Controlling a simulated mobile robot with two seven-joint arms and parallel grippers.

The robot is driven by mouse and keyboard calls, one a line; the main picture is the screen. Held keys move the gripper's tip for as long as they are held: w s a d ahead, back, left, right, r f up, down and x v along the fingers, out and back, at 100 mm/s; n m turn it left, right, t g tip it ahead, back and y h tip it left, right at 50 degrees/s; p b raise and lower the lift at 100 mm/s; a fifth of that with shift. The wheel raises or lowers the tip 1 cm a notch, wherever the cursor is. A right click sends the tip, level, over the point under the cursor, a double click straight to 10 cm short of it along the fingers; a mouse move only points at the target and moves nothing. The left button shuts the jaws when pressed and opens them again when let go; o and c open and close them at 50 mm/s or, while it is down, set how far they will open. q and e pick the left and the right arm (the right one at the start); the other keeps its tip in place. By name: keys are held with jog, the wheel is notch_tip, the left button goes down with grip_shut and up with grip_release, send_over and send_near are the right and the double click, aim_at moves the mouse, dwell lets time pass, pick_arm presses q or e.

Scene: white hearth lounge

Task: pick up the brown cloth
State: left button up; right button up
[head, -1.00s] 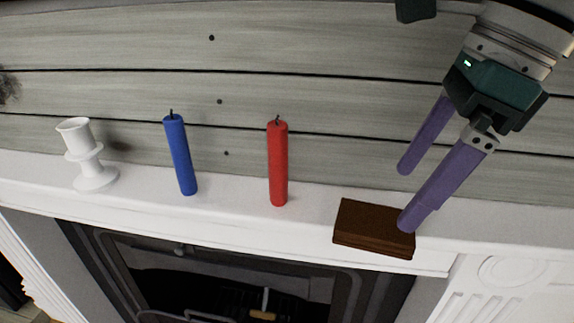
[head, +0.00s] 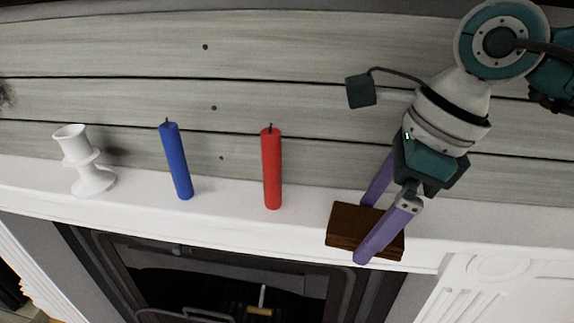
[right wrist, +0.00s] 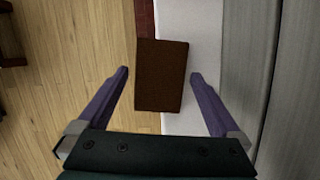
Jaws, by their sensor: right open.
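The brown cloth (head: 345,222) is a dark brown, folded block lying flat on the white mantel at the right of the head view. It also shows in the right wrist view (right wrist: 161,75), where its near end lies between the finger tips. My right gripper (head: 363,232) is open, with one purple finger in front of the cloth and the other behind it. In the right wrist view the fingers (right wrist: 160,75) are apart on either side of the cloth, with a gap on each side. My left gripper is not in view.
A red candle (head: 272,170) and a blue candle (head: 177,162) stand upright on the white mantel (head: 225,205) to the left of the cloth. A white candle holder (head: 85,160) stands at the far left. The plank wall (head: 250,60) rises close behind. A fireplace opening lies below.

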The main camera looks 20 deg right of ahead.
jog(key=shift+f, duration=0.2)
jog(key=c, duration=1.2)
jog(key=shift+r, duration=0.1)
jog(key=shift+c, duration=0.2)
